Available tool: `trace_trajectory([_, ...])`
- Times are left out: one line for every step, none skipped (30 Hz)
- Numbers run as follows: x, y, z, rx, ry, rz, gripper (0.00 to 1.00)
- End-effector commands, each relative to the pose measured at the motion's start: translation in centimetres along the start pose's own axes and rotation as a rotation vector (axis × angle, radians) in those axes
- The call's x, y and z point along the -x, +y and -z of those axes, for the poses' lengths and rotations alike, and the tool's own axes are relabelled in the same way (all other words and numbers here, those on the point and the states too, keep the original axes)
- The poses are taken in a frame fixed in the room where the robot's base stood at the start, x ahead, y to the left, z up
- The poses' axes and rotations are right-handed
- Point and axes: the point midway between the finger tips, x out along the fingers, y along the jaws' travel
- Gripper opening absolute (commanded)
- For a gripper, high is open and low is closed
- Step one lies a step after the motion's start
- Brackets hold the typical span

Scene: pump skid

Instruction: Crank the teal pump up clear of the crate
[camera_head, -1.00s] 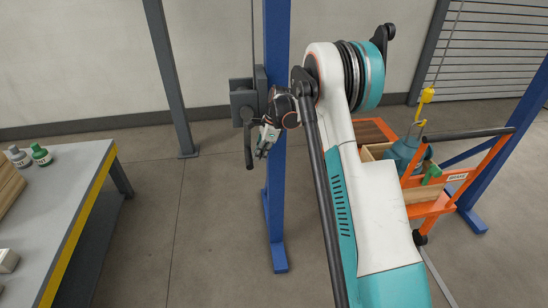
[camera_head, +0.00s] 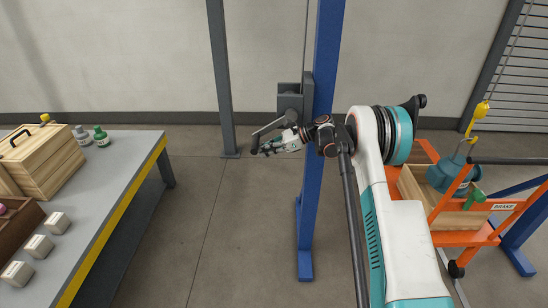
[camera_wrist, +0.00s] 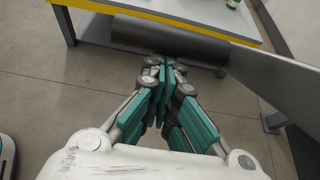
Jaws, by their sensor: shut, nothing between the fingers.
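The teal pump (camera_head: 449,174) hangs from a yellow hook (camera_head: 481,110) over the wooden crate (camera_head: 420,190) at the right of the head view. Its lower end is hidden behind the crate and orange cart parts, so I cannot tell how deep it sits. The grey winch (camera_head: 291,103) is on the blue post, its crank (camera_head: 268,130) pointing left and slightly down. My gripper (camera_head: 268,148) is shut and empty beside the crank's handle. In the wrist view the dark handle (camera_wrist: 168,40) lies just beyond the shut fingers (camera_wrist: 165,68); contact is unclear.
The orange cart (camera_head: 480,237) carries the crate and a "BRAKE" label. A blue post (camera_head: 318,190) stands right beside my gripper. A grey workbench (camera_head: 105,200) with boxes and bottles is at left. The floor between bench and post is clear.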

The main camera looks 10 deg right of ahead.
Motion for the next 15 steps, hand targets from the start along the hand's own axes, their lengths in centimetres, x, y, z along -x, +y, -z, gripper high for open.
trace_trajectory([-0.5, 0.0, -0.8, 0.001, -0.049, -0.001, 0.00])
trace_trajectory([-0.6, 0.0, -1.2, 0.001, -0.078, -0.001, 0.00])
trace_trajectory([-0.8, 0.0, -1.7, 0.000, -0.115, -0.001, 0.00])
trace_trajectory([-0.9, 0.0, -2.1, 0.000, -0.144, -0.001, 0.00])
trace_trajectory([-1.0, 0.0, -2.5, 0.000, -0.172, -0.001, 0.00])
trace_trajectory([-1.1, 0.0, -3.1, 0.000, -0.209, -0.001, 0.00])
trace_trajectory([-1.2, 0.0, -3.5, 0.000, -0.236, -0.001, 0.00])
trace_trajectory([-1.2, 0.0, -3.9, 0.000, -0.264, -0.001, 0.00])
trace_trajectory([-1.3, 0.0, -4.4, 0.000, -0.299, -0.001, 0.00])
trace_trajectory([-1.3, 0.0, -4.8, 0.000, -0.324, -0.001, 0.00])
trace_trajectory([-1.3, 0.0, -5.2, 0.000, -0.349, -0.001, 0.00])
trace_trajectory([-1.3, 0.0, -5.7, 0.000, -0.381, -0.001, 0.00])
trace_trajectory([-1.3, 0.0, -6.0, 0.000, -0.403, -0.001, 0.00])
trace_trajectory([-1.3, 0.0, -6.3, 0.000, -0.425, -0.001, 0.00])
trace_trajectory([-1.3, 0.0, -6.8, 0.000, -0.454, -0.001, 0.00])
